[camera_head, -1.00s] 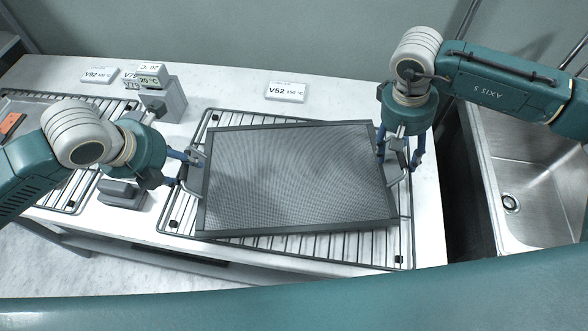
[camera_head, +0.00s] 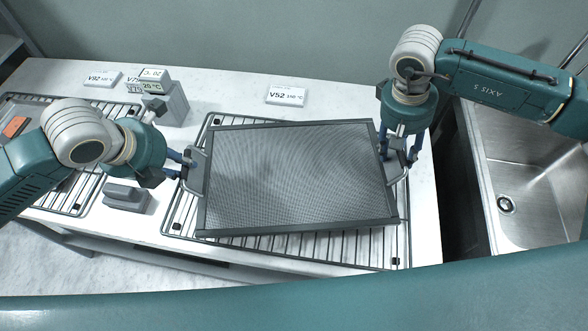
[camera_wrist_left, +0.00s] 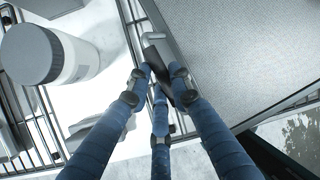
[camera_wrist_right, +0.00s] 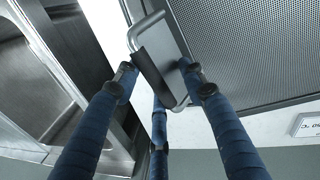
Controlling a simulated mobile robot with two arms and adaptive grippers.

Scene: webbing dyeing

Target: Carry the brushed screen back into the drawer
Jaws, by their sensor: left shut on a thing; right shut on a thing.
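The screen (camera_head: 295,175) is a dark-framed rectangle of grey mesh with a handle at each short end. It lies roughly level and slightly turned over a wire rack (camera_head: 290,246); I cannot tell whether it touches the rack. My left gripper (camera_head: 187,168) is shut on the left handle (camera_head: 196,172), and the left wrist view shows the fingers around its dark grip (camera_wrist_left: 158,65). My right gripper (camera_head: 402,158) is shut on the right handle, whose metal loop shows in the right wrist view (camera_wrist_right: 151,28). I cannot make out the drawer.
A V52 label (camera_head: 286,96) stands behind the rack. A grey block (camera_head: 127,197) and a second rack (camera_head: 75,190) are on the left. A small grey device (camera_head: 168,104) stands at the back left. A steel sink (camera_head: 525,170) lies to the right, past a dark gap.

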